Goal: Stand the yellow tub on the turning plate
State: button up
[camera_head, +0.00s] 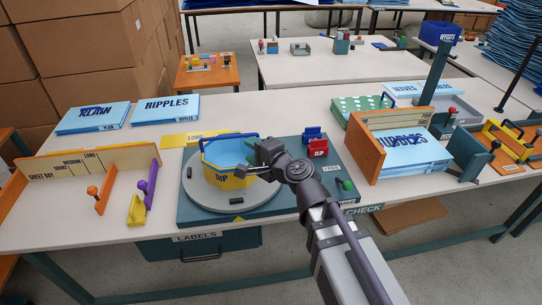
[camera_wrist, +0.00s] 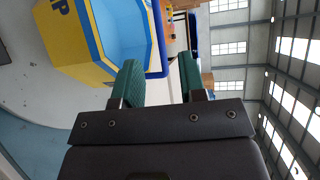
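The yellow tub (camera_head: 233,181) has a blue inside and a blue handle (camera_head: 230,135). It stands upright on the round grey turning plate (camera_head: 204,195), towards the plate's back right. My gripper (camera_head: 256,160) is at the tub's right side in the head view and hides part of its rim. In the wrist view, my gripper (camera_wrist: 160,68) has its two green fingers apart. The tub (camera_wrist: 72,45) is left of them, and its blue handle (camera_wrist: 157,40) shows in the gap between the fingers. I cannot tell whether the fingers touch it.
An orange-sided holder (camera_head: 364,150) with blue packs stands to the right. A wooden rack (camera_head: 85,165) is left.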

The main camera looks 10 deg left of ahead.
jog(key=s+d+f+n+g+h, duration=0.1)
jog(key=d+f+n+h, duration=0.1)
jog(key=d+f, duration=0.1)
jog(key=s+d+f+n+g+h, duration=0.1)
jog(key=d+f+n+g+h, duration=0.1)
jog(key=d, duration=0.4)
jog(key=s+d+f+n+g+h, duration=0.1)
jog(key=d+f+n+g, duration=0.1)
jog(key=d+f, duration=0.3)
jog(key=shift+s+d+f+n+h, duration=0.2)
jog(key=shift+n+h, duration=0.2)
jog(key=shift+n, duration=0.3)
jog(key=s+d+f+n+g+h, duration=0.1)
jog(key=s+d+f+g+h, duration=0.2)
jog(key=d, duration=0.5)
jog(key=s+d+f+n+g+h, duration=0.1)
jog(key=s+d+g+h, duration=0.2)
jog(key=d, duration=0.5)
notch_tip(320, 180, up, 13)
jog(key=s+p, duration=0.1)
jog(key=p, duration=1.1)
jog(key=shift+t+p, duration=0.4)
